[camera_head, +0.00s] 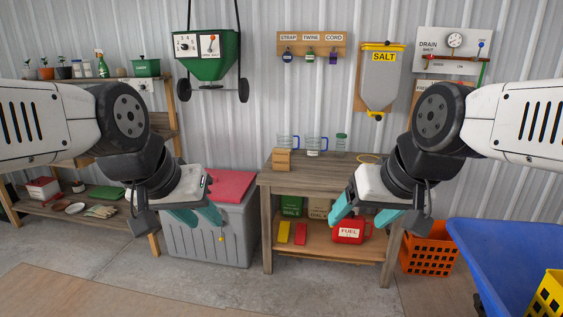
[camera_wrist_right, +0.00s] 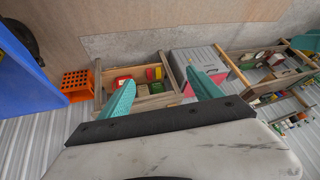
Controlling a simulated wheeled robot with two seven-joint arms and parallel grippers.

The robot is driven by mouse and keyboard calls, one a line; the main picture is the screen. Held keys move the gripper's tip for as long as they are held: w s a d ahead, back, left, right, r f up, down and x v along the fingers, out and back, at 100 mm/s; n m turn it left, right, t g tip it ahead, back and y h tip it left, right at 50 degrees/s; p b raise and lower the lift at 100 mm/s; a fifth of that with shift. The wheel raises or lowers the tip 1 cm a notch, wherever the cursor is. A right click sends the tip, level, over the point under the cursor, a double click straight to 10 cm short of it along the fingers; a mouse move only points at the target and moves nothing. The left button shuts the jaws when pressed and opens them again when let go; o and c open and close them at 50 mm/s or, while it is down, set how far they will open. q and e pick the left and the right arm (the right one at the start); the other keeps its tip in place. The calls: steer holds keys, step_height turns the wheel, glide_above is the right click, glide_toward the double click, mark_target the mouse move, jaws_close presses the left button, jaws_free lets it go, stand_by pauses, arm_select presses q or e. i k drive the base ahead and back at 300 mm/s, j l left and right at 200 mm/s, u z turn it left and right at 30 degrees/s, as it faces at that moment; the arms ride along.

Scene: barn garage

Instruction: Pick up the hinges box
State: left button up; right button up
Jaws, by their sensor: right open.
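A small tan box (camera_head: 282,160) with a label too small to read stands on the left of the wooden workbench top (camera_head: 318,177). I cannot tell whether it is the hinges box; no label reading hinges is legible. My left gripper (camera_head: 200,219) is open and empty in front of the grey bin, left of the bench. My right gripper (camera_head: 358,224) is open and empty in front of the bench, below its top. Its teal fingers are wide apart in the right wrist view (camera_wrist_right: 163,92).
Clear jugs (camera_head: 314,145) stand on the bench behind the tan box. A red fuel can (camera_head: 349,231) and green boxes are on the lower shelf. A grey bin with red lid (camera_head: 220,232), an orange crate (camera_head: 428,251) and a blue tub (camera_head: 510,262) flank the bench.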

mark_target(280, 156)
steer(key=i+l+u, duration=0.2)
steer(key=i, duration=0.5)
steer(key=i+l+u, duration=0.2)
steer(key=i, duration=0.45)
steer(key=i+l+u, duration=0.2)
steer(key=i+l, duration=0.3)
steer(key=i, duration=0.15)
steer(key=i+l+u, duration=0.2)
steer(key=i+l, duration=0.3)
steer(key=i, duration=0.1)
